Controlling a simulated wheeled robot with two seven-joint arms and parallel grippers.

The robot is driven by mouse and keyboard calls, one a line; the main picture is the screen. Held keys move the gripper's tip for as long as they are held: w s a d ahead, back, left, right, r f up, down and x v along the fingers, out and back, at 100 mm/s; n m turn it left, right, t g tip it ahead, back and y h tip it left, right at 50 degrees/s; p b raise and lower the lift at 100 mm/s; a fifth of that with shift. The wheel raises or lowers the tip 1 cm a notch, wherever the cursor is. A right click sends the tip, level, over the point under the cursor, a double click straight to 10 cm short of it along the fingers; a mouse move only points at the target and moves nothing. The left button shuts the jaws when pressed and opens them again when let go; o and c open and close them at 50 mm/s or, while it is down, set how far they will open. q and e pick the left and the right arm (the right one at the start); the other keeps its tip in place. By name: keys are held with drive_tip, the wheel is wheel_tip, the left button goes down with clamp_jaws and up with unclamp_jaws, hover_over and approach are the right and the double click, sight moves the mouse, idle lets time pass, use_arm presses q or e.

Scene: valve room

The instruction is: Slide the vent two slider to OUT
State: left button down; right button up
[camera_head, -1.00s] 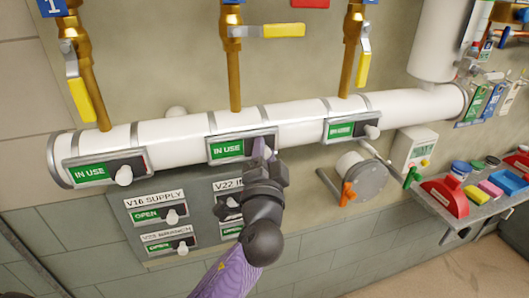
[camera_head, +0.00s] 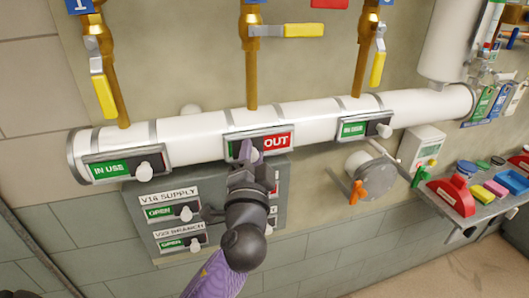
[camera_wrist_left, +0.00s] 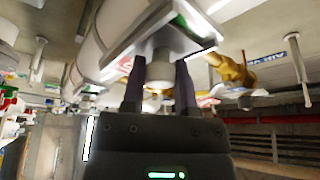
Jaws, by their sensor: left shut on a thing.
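The middle slider plate (camera_head: 240,152) on the white pipe now shows red with the word OUT on its right side and a strip of green at its left. Its white knob (camera_head: 254,155) sits left of the OUT lettering, partly hidden by my gripper. My left gripper (camera_head: 247,152) reaches up from below and is shut on this knob. In the left wrist view the two dark fingers stand either side of the pale knob (camera_wrist_left: 160,70). My right gripper is in neither view.
Similar sliders at left (camera_head: 122,167) and right (camera_head: 364,128) read IN USE. A grey panel (camera_head: 160,238) with labelled sliders hangs below the pipe. Brass pipes with yellow-handled valves rise above. A shelf (camera_head: 487,218) with coloured items is at right.

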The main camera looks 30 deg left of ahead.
use_arm(q)
drive_tip(key=shift+s+a, duration=0.3)
drive_tip(key=shift+s, duration=0.05)
drive_tip(key=shift+d, duration=0.1)
drive_tip(key=shift+c, duration=1.8)
unclamp_jaws()
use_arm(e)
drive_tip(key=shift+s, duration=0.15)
use_arm(q)
drive_tip(key=shift+s+f, duration=0.15)
drive_tip(key=shift+s, duration=0.05)
drive_tip(key=b+v, duration=0.2)
drive_tip(key=v, duration=0.7)
drive_tip(key=shift+s, duration=0.2)
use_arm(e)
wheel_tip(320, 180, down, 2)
